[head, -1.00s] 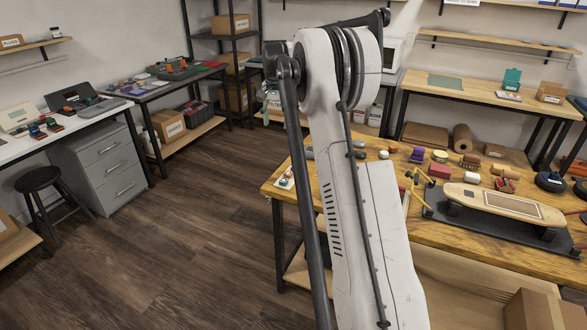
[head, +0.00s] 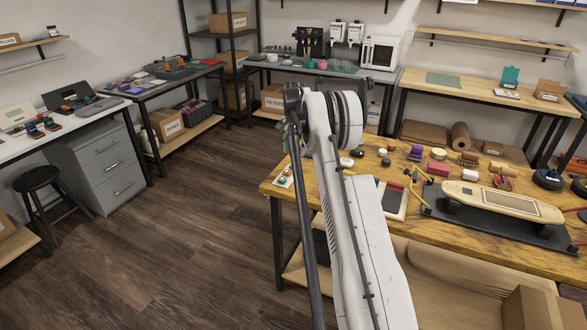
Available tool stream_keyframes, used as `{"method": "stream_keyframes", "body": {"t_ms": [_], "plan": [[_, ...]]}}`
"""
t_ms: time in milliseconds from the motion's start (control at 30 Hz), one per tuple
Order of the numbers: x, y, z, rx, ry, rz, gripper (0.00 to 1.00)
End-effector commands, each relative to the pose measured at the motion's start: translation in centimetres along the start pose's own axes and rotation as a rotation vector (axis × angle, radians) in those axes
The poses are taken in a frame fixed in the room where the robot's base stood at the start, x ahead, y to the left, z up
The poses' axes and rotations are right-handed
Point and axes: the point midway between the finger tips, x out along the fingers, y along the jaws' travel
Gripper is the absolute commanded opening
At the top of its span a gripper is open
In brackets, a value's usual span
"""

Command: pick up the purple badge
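A small purple item (head: 416,153) lies on the wooden workbench (head: 420,222) at the right, toward its back edge. It is too small to tell for certain whether it is the purple badge. My arm rises through the middle of the head view and covers the left part of the bench. My gripper is not visible in this view, so its hold is not shown.
A long wooden skateboard deck (head: 495,203) sits on a dark mat. A red block (head: 438,169), a yellow-rimmed round tin (head: 438,154) and several small parts lie around the purple item. A stool (head: 48,190) stands at left. The floor between is open.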

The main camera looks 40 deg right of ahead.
Motion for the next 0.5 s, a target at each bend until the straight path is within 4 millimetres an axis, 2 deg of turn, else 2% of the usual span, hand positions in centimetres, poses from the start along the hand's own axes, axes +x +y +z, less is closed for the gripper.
{"method": "stream_keyframes", "body": {"t_ms": [100,367,500], "plan": [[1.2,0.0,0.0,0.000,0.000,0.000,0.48],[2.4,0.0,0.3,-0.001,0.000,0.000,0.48],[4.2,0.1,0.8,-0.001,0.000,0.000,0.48]]}}
